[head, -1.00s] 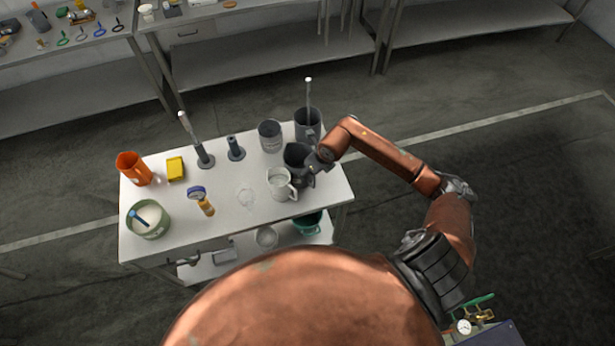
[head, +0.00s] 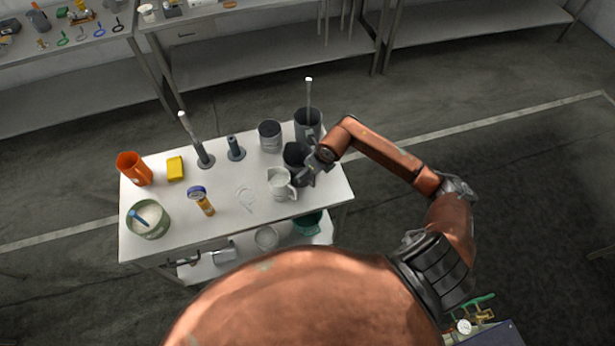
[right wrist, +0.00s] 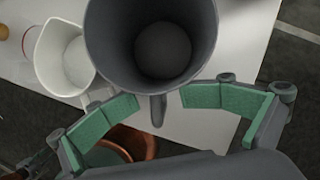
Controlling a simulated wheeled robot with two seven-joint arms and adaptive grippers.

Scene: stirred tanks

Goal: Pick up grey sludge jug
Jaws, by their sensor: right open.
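The grey sludge jug (head: 293,156) stands on the white table, towards its right end, partly hidden by my right gripper (head: 308,172). In the right wrist view the jug (right wrist: 108,45) is seen from above with its mouth open, and its handle points down toward my gripper. My right gripper (right wrist: 158,105) is open, with one green-padded finger on each side of the handle and nothing gripped. It looks close to the handle; whether it touches cannot be told. My left gripper is not in view.
A white jug (head: 280,184) stands close beside the grey jug; it also shows in the right wrist view (right wrist: 50,55). A dark container with a rod (head: 308,122) and a grey can (head: 270,135) stand behind. A green bucket (head: 305,224) is on the lower shelf.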

